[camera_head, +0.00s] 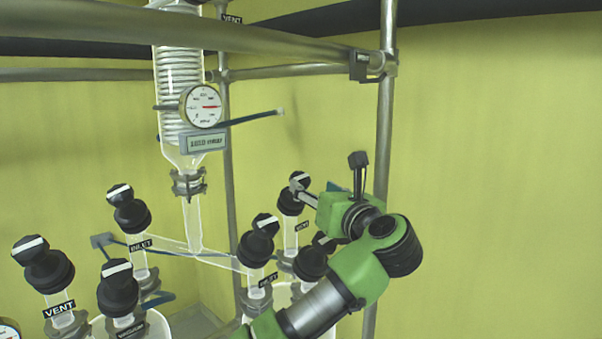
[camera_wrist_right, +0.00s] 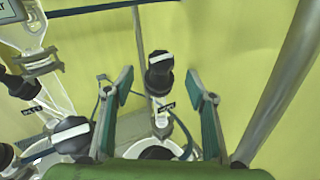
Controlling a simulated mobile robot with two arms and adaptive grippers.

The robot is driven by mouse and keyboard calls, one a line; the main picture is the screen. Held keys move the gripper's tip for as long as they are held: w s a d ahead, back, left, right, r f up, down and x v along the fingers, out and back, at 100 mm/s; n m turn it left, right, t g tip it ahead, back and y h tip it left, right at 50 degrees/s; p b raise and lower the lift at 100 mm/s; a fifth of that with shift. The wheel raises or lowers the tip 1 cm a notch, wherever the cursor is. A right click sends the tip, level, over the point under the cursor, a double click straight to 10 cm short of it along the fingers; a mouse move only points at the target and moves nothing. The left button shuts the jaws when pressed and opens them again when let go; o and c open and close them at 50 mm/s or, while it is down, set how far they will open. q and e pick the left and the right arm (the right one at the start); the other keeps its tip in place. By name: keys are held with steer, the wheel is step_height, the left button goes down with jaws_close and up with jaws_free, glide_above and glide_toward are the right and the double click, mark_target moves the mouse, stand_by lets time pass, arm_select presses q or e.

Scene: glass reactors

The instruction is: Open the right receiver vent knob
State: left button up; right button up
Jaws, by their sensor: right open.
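The right receiver vent knob (camera_head: 293,194) is a black knob with a white bar on top, on a glass neck at the right of the glassware. In the wrist view the knob (camera_wrist_right: 159,75) stands between my right gripper's two fingers, with a gap on each side. My right gripper (camera_head: 306,192) is open and reaches the knob from the right. The wrist view shows both pads of the gripper (camera_wrist_right: 158,88) apart and holding nothing. A small dark label (camera_wrist_right: 166,107) sits on the neck below the knob. My left gripper is not in view.
An INLET knob (camera_head: 257,240) stands close in front to the left. Another black knob (camera_head: 312,262) is partly hidden by my right arm. A steel post (camera_head: 382,150) rises close behind my right wrist. A condenser with a gauge (camera_head: 203,106) hangs left.

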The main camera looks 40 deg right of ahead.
mark_target(307, 181)
steer(key=x, duration=0.1)
steer(key=p+x, duration=0.1)
steer(key=x, duration=0.3)
steer(key=shift+d+f, duration=0.15)
steer(key=shift+f, duration=0.1)
steer(key=p+x, duration=0.1)
steer(key=x, duration=0.3)
steer(key=shift+f+p, duration=0.2)
steer(key=shift+p, duration=0.15)
steer(key=shift+w, duration=0.15)
steer(key=shift+w+d, duration=0.1)
steer(key=shift+w, duration=0.05)
steer(key=c, duration=1.1)
steer(key=shift+n, duration=0.3)
steer(key=shift+d+n+t+y+b, duration=0.1)
steer(key=shift+n+t+y+b, duration=0.45)
steer(key=shift+n+y, duration=1.05)
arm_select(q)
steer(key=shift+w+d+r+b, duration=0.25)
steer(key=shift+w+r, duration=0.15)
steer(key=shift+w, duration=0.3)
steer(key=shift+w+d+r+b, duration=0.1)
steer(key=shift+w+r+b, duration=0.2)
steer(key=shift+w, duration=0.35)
arm_select(e)
steer(key=shift+n+y, duration=2.3)
steer(key=shift+y, duration=0.2)
